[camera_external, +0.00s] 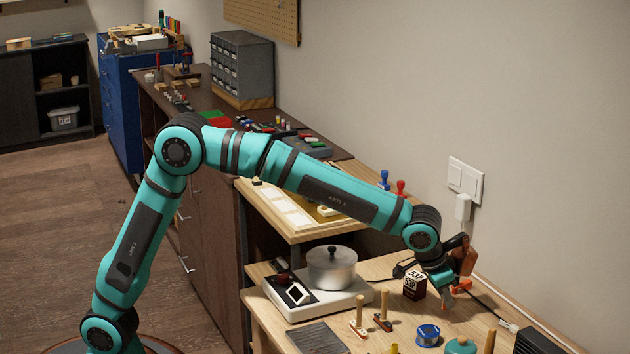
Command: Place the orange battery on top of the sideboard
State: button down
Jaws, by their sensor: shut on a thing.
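My gripper (452,287) is at the right, low over the light wooden bench (268,323). It is shut on a small orange thing, apparently the orange battery (463,284), of which only a small part shows. The arm's end hides the rest, and I cannot tell if the battery touches the bench. A long dark-brown cabinet (205,215) runs along the wall behind the bench, and a low black cabinet (16,100) stands at the far left. I cannot tell for certain which is the sideboard.
A scale with a metal pot (331,269), a dark red box (414,285), small wooden-handled tools (359,312) and a blue spool (427,335) crowd the bench. A white plug and cable (463,208) hang by the wall. A grey drawer unit (240,65) stands on the brown cabinet.

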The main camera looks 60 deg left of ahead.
notch_tip(320, 180, up, 9)
jog(key=shift+f, duration=0.1)
jog(key=shift+d, duration=0.1)
jog(key=s+d+f+m, duration=0.2)
jog(key=s+d, duration=0.6)
jog(key=s, duration=0.2)
jog(key=s+d+f+m+h, duration=0.1)
jog(key=s+d+m, duration=0.1)
jog(key=s+d, duration=0.6)
jog(key=s+d+f+m+g+h, duration=0.1)
jog(key=s+d+f+m, duration=0.1)
jog(key=s+d, duration=0.7)
jog(key=shift+s+d+f+m, duration=0.1)
jog(key=shift+s+f+m, duration=0.1)
jog(key=shift+s, duration=0.5)
jog(key=shift+s+f+m, duration=0.1)
jog(key=shift+s+m, duration=0.1)
jog(key=shift+s, duration=0.45)
jog(key=s+d+f+m, duration=0.2)
jog(key=s, duration=1)
jog(key=s+d+f+m+g+h, duration=0.1)
jog(key=s+d+f+m, duration=0.1)
jog(key=s, duration=1)
jog(key=s+d+f+m+g, duration=0.1)
jog(key=s+d, duration=0.3)
jog(key=s, duration=0.8)
jog(key=shift+s+f+m+h, duration=0.3)
jog(key=shift+f+m, duration=0.1)
jog(key=shift+m, duration=0.4)
jog(key=shift+d, duration=0.15)
